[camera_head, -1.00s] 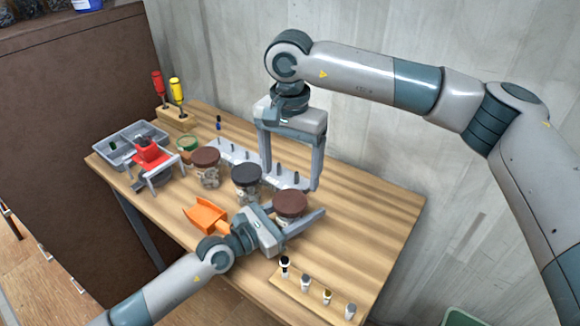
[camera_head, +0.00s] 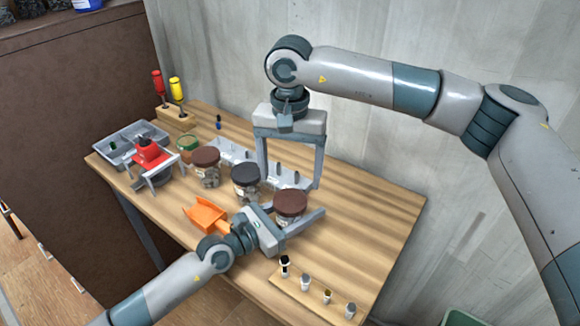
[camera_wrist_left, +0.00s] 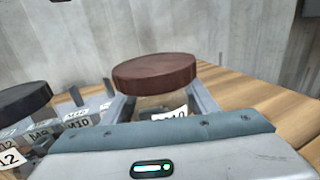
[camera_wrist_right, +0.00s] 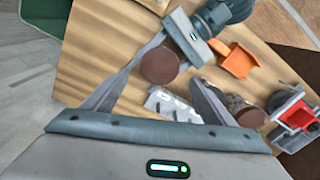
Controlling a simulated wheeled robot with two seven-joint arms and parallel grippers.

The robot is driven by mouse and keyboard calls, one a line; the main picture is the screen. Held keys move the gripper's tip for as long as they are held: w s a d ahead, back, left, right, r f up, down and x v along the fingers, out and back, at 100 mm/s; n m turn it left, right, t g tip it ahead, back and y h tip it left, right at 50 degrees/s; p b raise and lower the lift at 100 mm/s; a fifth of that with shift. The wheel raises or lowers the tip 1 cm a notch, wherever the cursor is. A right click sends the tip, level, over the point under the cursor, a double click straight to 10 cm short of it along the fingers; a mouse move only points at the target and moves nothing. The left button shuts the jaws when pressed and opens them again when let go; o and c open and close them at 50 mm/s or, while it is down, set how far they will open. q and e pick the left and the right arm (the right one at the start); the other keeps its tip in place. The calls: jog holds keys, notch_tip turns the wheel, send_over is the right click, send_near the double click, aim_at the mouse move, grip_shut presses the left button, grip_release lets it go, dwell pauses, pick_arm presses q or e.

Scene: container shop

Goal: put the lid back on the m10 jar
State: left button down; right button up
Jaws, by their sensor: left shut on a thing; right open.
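The brown lid (camera_head: 291,202) sits on top of the front right glass jar (camera_head: 288,222), roughly level; I cannot tell if it is fully turned down. My left gripper (camera_head: 303,224) is shut around this jar's body. In the left wrist view the lid (camera_wrist_left: 155,72) covers the jar, and its partly hidden label (camera_wrist_left: 170,114) ends in "10". My right gripper (camera_head: 290,180) is open and empty, pointing down behind and above the jar. The right wrist view shows the lid (camera_wrist_right: 160,66) beyond its open, spread fingers (camera_wrist_right: 158,92), with nothing between them.
A black-lidded jar (camera_head: 246,174) and another brown-lidded jar (camera_head: 206,157) stand to the left. An orange scoop (camera_head: 205,215), a red-topped stand (camera_head: 149,152) and a grey tray (camera_head: 120,145) are further left. A marker strip (camera_head: 315,295) lies in front. The table's right side is clear.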

aim_at(290, 200)
jog(key=shift+f, duration=3.45)
jog(key=c, duration=1.1)
jog(key=shift+c, duration=0.2)
